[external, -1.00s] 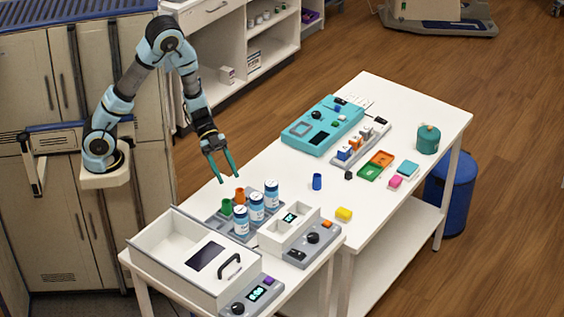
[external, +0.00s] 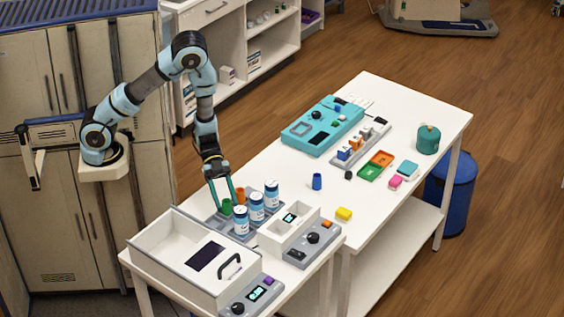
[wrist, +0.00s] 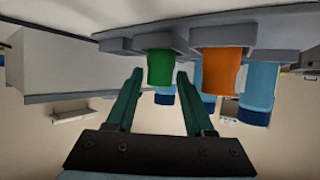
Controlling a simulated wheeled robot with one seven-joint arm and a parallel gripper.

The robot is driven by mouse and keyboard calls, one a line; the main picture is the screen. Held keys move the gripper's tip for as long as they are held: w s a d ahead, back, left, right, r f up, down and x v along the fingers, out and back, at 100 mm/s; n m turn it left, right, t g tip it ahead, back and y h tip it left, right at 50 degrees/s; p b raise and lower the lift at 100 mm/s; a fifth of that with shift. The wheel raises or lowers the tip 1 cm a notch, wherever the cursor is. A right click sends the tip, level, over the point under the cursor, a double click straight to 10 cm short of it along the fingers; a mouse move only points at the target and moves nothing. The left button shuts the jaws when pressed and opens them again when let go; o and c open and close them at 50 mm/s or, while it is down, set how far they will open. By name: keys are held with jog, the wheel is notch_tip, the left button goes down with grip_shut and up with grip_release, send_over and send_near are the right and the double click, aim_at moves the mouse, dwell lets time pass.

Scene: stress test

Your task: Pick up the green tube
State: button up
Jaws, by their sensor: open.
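The green tube (external: 226,207) stands in a grey rack (external: 243,236) on the white table, beside an orange tube (external: 239,194). In the external view my gripper (external: 223,204) points down over the rack, its fingertips close around the green tube. In the wrist view the green tube (wrist: 160,69) shows just beyond and between the open fingertips (wrist: 160,74). The orange tube (wrist: 217,74) is just right of the right finger there. I cannot tell whether either finger touches the green tube.
Several blue, white-labelled bottles (external: 256,208) stand in the same rack. A white box (external: 180,243) with a grey rim is in front left, and a white two-compartment device (external: 290,233) is to the right. The table middle, around a blue cup (external: 317,181), is fairly clear.

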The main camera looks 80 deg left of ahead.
jog(key=shift+w+d+f, duration=0.15)
jog(key=shift+d+f, duration=0.15)
jog(key=shift+d, duration=0.3)
jog(key=shift+c, duration=0.4)
grip_shut()
